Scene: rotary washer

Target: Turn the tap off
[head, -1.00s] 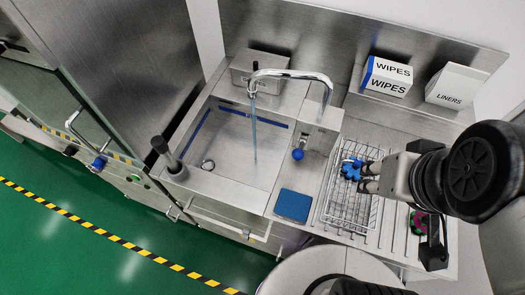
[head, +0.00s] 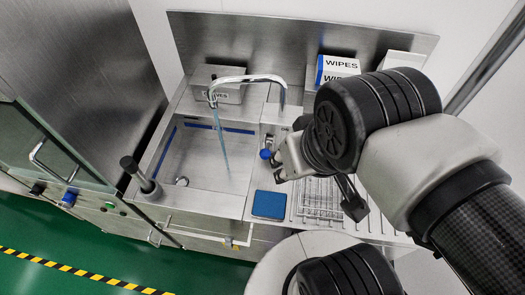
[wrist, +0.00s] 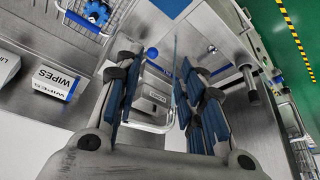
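The curved metal tap (head: 246,82) arches over the sink, and a thin stream of water (head: 222,138) falls from its spout into the basin. A round blue knob (head: 266,154) sits on the front of the block below the tap. My gripper (head: 280,168) is just right of the knob in the head view, with its fingers partly hidden by my wrist. In the wrist view my gripper (wrist: 160,66) is open and empty, with blue-padded fingers spread wide. The blue knob (wrist: 152,53) appears in the gap between them, nearer the left finger; contact cannot be told.
A wire basket (head: 318,205) stands right of the sink; a blue gear-like piece (wrist: 97,12) lies in it. A dark upright handle (head: 139,174) rises at the sink's left. Wipes boxes (head: 338,68) stand behind.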

